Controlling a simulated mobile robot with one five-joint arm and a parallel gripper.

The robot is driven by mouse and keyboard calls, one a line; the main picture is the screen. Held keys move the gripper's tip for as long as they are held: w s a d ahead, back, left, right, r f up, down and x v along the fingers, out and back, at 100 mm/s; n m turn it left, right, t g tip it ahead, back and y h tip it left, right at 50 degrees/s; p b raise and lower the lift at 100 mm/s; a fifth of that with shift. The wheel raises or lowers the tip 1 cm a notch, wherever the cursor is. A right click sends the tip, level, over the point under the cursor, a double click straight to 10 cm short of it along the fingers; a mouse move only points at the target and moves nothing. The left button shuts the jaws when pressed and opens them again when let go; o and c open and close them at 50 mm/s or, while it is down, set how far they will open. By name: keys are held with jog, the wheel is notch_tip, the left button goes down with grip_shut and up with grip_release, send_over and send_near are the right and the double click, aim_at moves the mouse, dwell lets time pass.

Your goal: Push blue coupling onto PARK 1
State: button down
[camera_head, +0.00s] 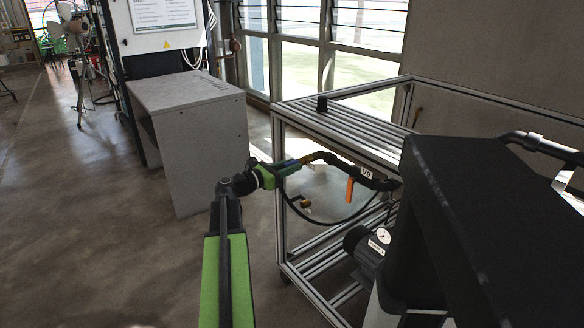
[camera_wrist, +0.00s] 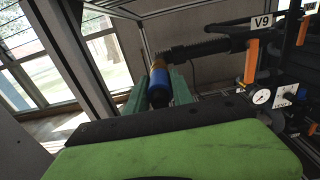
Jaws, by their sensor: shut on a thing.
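The blue coupling (camera_wrist: 159,88) is between the green fingers of my gripper (camera_wrist: 153,98) in the wrist view. The gripper is shut on it. A brass-coloured part (camera_wrist: 158,63) sits at its far end, in line with a black ribbed hose or pipe (camera_wrist: 200,48). I cannot tell whether the coupling and brass part are seated together. In the head view, my gripper (camera_head: 275,172) is at the left end of the pipe run labelled V9 (camera_head: 366,173), beside the frame. No PARK 1 marking is readable in either view.
An orange lever (camera_head: 350,189) hangs below the V9 pipe. A dark cable loops below the gripper. A pump with a gauge (camera_head: 383,237) sits low. A grey cabinet (camera_head: 195,135) stands left; floor (camera_head: 110,230) is clear.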

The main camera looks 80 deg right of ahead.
jog(key=v, duration=0.6)
jog(key=shift+w, duration=0.1)
notch_tip(320, 180, up, 36)
jog(key=p, duration=3.6)
